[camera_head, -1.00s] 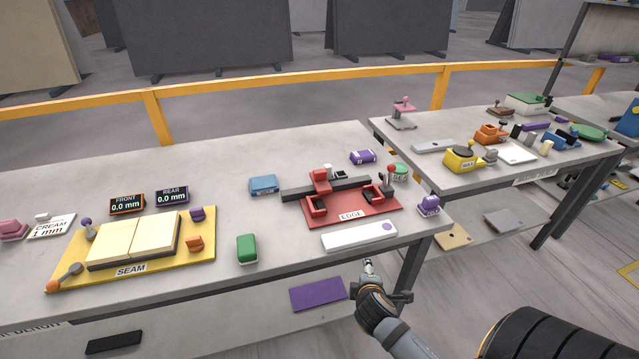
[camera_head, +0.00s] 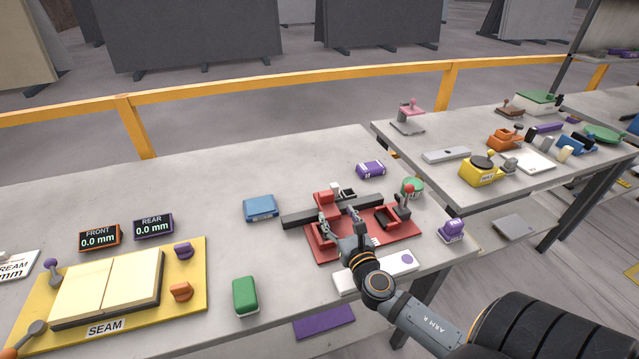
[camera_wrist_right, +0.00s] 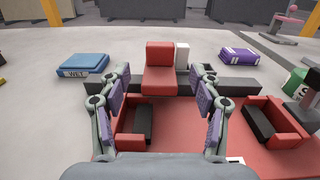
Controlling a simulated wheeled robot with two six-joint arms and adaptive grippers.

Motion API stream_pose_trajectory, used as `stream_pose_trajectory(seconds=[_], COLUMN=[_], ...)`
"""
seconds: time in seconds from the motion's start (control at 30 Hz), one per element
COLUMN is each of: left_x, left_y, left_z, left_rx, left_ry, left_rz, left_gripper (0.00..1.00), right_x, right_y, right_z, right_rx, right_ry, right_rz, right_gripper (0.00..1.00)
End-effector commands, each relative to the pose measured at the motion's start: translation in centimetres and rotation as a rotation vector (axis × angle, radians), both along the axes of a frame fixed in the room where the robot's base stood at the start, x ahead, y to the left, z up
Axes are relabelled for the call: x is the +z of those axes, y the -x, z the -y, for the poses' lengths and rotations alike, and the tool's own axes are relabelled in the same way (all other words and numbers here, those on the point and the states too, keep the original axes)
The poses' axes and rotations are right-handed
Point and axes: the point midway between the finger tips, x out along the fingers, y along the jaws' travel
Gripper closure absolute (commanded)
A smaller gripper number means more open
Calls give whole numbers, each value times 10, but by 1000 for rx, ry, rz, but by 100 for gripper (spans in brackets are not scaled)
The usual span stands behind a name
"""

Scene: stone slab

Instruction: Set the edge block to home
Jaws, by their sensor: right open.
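The EDGE fixture has a red base (camera_head: 408,238) with a dark rail (camera_head: 292,217) along its back. A red block (camera_head: 327,202) stands at the rail; it also shows in the right wrist view (camera_wrist_right: 160,64). Red brackets with dark pads (camera_wrist_right: 143,122) (camera_wrist_right: 259,122) stand on the base. My right gripper (camera_head: 341,218) is open above the left part of the fixture. In the right wrist view its fingers (camera_wrist_right: 162,90) are spread, with the red block seen between and beyond them. I cannot tell whether they touch anything. The EDGE label is mostly hidden by my arm. My left gripper is not in view.
A white plate (camera_head: 402,265) lies in front. The yellow SEAM board (camera_head: 196,262) is left.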

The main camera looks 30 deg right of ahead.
Motion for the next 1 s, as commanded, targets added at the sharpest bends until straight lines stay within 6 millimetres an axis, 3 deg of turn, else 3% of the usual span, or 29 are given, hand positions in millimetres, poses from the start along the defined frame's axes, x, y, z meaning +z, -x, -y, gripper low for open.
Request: stream_pose_trajectory(seconds=[0.17,0.3,0.37,0.5,0.7,1.0], left_x=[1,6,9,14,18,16], left_y=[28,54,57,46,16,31], left_z=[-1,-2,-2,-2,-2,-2], left_rx=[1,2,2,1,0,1], left_ry=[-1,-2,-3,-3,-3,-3], left_rz=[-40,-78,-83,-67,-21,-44], left_gripper=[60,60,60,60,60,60], right_x=[2,3,4,2,0,-1], right_y=[-8,-34,-47,-75,-98,-102], right_z=[2,9,12,18,24,25], right_rx=[-3,-4,-5,-4,-3,-2], right_ry=[-1,-4,-5,-7,-5,-5], right_rz=[2,4,4,3,1,0], right_gripper=[36,36,36,36,36,36])
